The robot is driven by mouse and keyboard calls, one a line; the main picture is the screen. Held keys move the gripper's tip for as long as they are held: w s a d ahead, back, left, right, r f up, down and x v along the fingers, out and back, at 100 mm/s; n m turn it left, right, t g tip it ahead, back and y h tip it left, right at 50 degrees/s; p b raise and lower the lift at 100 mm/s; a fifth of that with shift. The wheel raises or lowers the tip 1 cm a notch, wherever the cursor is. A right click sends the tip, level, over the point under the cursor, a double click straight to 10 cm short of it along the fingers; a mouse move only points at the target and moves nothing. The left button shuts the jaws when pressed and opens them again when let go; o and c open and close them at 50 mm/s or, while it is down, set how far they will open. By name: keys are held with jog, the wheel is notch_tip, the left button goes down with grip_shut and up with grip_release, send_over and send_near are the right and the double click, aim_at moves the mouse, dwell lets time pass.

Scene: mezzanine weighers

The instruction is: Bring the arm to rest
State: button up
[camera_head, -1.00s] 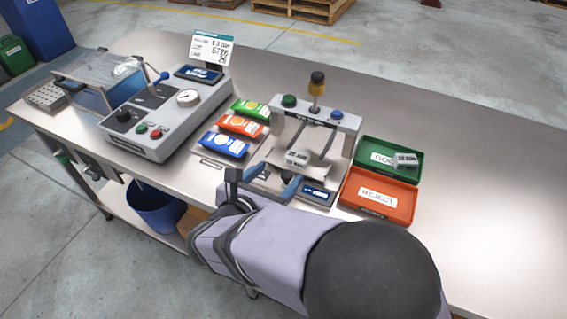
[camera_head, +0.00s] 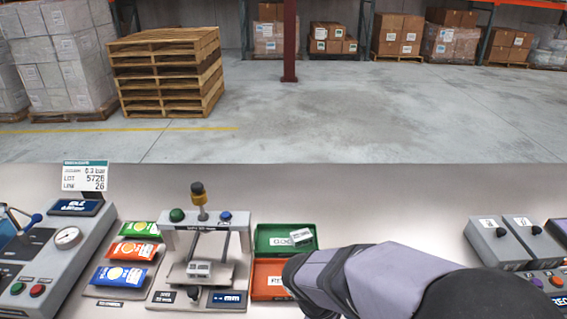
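My arm (camera_head: 385,280) reaches in from the lower right. Its dark wrist end (camera_head: 300,275) is at the right of the red reject tray (camera_head: 268,282) and covers part of it. My gripper's fingers do not show; they are hidden behind or below the arm, so I see neither their opening nor anything held in them.
A green tray (camera_head: 265,233) has a small grey block (camera_head: 301,236) at its right. Left of the trays stands a press-like fixture (camera_head: 183,235) with another block (camera_head: 199,268) in it. Several packets (camera_head: 125,277) lie further left. Grey boxes (camera_head: 497,243) stand at right.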

jog(key=s+d+m+y, duration=0.1)
jog(key=m, duration=0.3)
jog(key=s+d+m+y+p, duration=0.1)
jog(key=s+m, duration=0.1)
jog(key=m, duration=0.2)
jog(key=s+d+r+m+g+y, duration=0.1)
jog(key=m+y, duration=0.1)
jog(key=m, duration=0.1)
jog(key=shift+s+m+p, duration=0.3)
jog(key=shift+s+m, duration=0.1)
jog(key=shift+a, duration=0.1)
jog(key=shift+c, duration=0.6)
